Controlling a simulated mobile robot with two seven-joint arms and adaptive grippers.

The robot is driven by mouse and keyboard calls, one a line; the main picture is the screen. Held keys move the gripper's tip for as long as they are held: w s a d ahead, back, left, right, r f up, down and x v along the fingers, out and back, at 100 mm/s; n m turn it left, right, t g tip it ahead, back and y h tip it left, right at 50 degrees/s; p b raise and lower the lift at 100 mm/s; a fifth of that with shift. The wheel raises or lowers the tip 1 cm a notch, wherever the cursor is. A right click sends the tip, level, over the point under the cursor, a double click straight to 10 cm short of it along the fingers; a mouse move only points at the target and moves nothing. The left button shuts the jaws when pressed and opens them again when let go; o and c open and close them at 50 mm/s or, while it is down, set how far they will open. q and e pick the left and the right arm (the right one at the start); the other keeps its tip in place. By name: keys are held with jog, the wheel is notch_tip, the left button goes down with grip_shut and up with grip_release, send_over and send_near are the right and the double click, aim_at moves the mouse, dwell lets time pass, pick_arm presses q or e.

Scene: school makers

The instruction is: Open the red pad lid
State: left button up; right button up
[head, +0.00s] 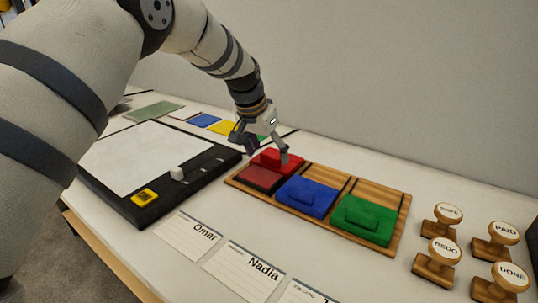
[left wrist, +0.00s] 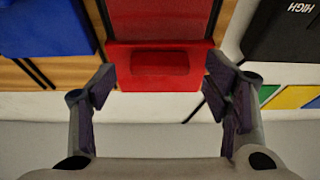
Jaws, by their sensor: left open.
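The red pad (head: 262,179) is at the left end of a wooden tray, its dark red surface bare in front. Its bright red lid (head: 268,156) sits behind that surface, over the tray's back part. In the left wrist view, the lid (left wrist: 120,58) has a raised red block (left wrist: 160,63) on it, and the dark red pad (left wrist: 160,20) shows above. My left gripper (head: 267,150) is at the lid. In the wrist view its open fingers (left wrist: 168,88) stand apart on either side of the block, with no visible grip. My right gripper is not in view.
Closed blue (head: 304,198) and green (head: 364,221) pads share the wooden tray (head: 385,186). A black-framed board (head: 205,168) lies left of it. Several wooden stamps (head: 437,262) stand at right. Name cards (head: 245,270) lie in front. A wall rises behind the table.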

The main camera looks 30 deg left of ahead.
pick_arm(q)
jog(key=v, duration=1)
jog(key=shift+s+r, duration=0.15)
jog(key=shift+s, duration=0.05)
